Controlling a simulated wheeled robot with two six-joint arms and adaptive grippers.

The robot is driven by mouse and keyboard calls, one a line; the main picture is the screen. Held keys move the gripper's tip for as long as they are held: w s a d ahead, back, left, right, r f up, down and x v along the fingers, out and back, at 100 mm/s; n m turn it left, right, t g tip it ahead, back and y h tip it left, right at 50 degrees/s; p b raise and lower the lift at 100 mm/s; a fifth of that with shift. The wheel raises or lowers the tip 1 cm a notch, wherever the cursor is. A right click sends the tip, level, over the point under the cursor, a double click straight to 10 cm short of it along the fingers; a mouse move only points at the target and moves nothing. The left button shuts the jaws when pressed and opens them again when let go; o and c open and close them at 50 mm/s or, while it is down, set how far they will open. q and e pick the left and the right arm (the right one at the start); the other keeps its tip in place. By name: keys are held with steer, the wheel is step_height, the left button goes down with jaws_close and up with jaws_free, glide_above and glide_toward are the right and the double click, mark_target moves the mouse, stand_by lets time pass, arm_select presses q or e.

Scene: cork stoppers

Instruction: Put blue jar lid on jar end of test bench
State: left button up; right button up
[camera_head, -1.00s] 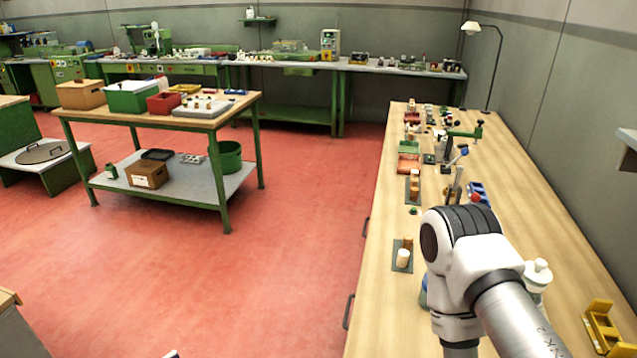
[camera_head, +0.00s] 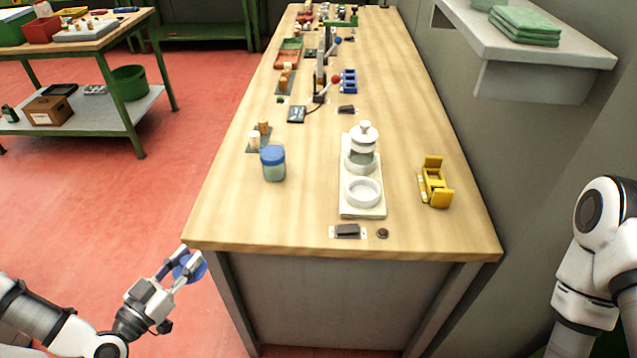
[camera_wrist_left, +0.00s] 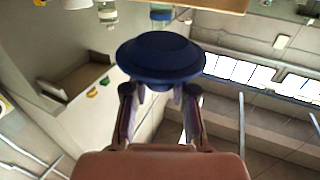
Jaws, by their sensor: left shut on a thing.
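My left gripper (camera_head: 180,270) is at the lower left of the head view, just off the near left corner of the bench (camera_head: 225,215). It is shut on a blue jar lid (camera_head: 198,272), a round disc that fills the middle of the left wrist view (camera_wrist_left: 160,58). A jar with a blue top (camera_head: 273,166) stands upright on the bench's left side. A white holder (camera_head: 372,211) with two round seats stands right of it; the far seat holds a white-topped jar (camera_head: 364,146), the near one looks empty. My right arm shows at the right edge, its gripper out of view.
A yellow stand (camera_head: 436,188) is on the bench's right side. A dark block (camera_head: 347,231) and a small dark disc (camera_head: 382,233) lie near the front edge. A wall shelf (camera_head: 540,50) overhangs at right. Bare wood lies between the jar and the front edge.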

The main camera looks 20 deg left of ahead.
arm_select(q)
steer(key=w+b, duration=0.1)
steer(key=w, duration=0.3)
steer(key=w+d+b, duration=0.1)
steer(key=w+b, duration=0.1)
steer(key=w, duration=0.3)
steer(key=w+d+b, duration=0.1)
steer(key=w, duration=0.3)
steer(key=shift+w+d+b, duration=0.1)
steer(key=shift+w+b, duration=0.2)
steer(key=shift+b, duration=0.05)
steer(key=w, duration=0.3)
steer(key=shift+w+d, duration=0.3)
steer(key=shift+w, duration=0.1)
steer(key=shift+w+d+f, duration=0.1)
steer(key=shift+w+f, duration=0.05)
steer(key=shift+w, duration=0.1)
steer(key=shift+f, duration=0.15)
steer(key=shift+s+f, duration=0.1)
steer(key=shift+f, duration=0.05)
steer(key=o, duration=0.9)
steer(key=shift+o, duration=0.2)
